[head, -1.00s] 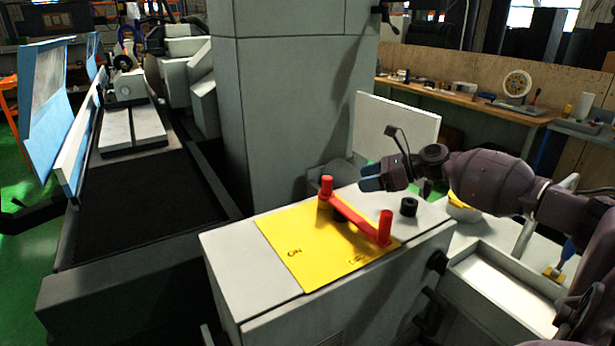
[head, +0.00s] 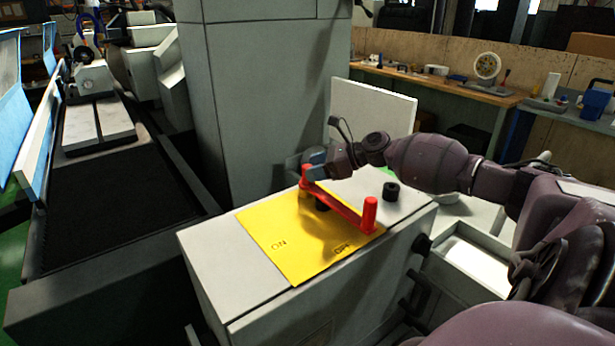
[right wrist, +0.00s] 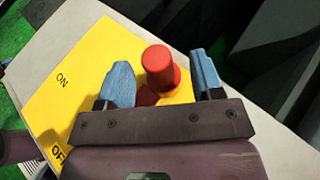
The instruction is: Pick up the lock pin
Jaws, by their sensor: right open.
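A red upright pin (head: 305,178) stands at the far end of a red bar (head: 340,205) over a yellow plate (head: 280,243) marked ON and OFF. A second red upright post (head: 370,214) stands at the bar's near right end. I cannot tell for certain which red part is the lock pin. My right gripper (head: 316,168) is open at the far pin. In the right wrist view the red pin's round top (right wrist: 156,57) shows between the two blue fingers, with gaps on both sides. The pin's lower part is partly hidden there. My left gripper is not in view.
The plate lies on a grey cabinet (head: 212,262). A black knob (head: 391,191) stands right of the bar. A tall grey column (head: 260,100) rises behind, and a white panel (head: 372,112) stands behind my right arm. A machine bed (head: 115,210) is at left.

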